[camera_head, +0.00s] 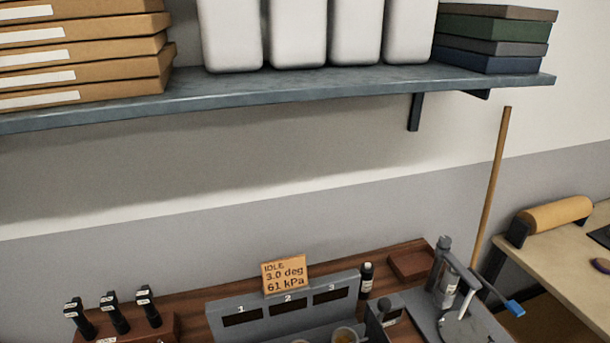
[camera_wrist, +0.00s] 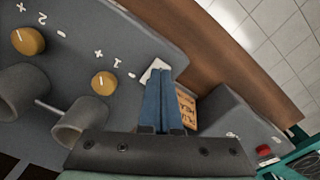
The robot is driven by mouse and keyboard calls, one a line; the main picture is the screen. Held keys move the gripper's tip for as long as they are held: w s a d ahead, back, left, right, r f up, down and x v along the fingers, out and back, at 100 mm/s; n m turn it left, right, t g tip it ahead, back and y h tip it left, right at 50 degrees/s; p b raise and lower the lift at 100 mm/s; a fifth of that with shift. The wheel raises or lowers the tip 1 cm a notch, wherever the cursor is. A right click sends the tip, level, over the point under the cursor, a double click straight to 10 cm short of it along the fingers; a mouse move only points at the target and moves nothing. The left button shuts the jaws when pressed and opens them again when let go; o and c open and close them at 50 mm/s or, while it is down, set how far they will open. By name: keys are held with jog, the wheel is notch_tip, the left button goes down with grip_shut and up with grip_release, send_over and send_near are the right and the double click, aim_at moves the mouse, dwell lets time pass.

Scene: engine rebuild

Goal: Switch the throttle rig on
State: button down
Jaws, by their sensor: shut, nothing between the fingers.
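In the wrist view, a grey panel (camera_wrist: 120,38) carries two yellow knobs, one larger (camera_wrist: 28,41) and one smaller (camera_wrist: 104,84), with white marks around them. A small white plate (camera_wrist: 154,68) sits near the panel's edge. My gripper (camera_wrist: 163,76) has its blue fingers together and empty, with the tips over or beside the white plate; I cannot tell whether they touch. The fingers partly hide the plate and an orange card with dark print (camera_wrist: 186,104). No label names the throttle rig. My gripper is outside the head view.
In the head view, a grey stand numbered 1 to 3 (camera_head: 222,307) bears an orange card reading IDLE, 3.0 deg, 61 kPa (camera_head: 285,273). Black-handled tools (camera_head: 113,314) stand left; a metal device with a blue handle (camera_head: 450,285) stands right. A loaded shelf (camera_head: 300,92) hangs above.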

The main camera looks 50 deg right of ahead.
jog(key=shift+f+b, duration=0.5)
jog(key=shift+f, duration=0.3)
jog(key=shift+r, duration=0.15)
notch_tip(320, 180, up, 7)
jog(key=p, duration=0.7)
dwell(0.8)
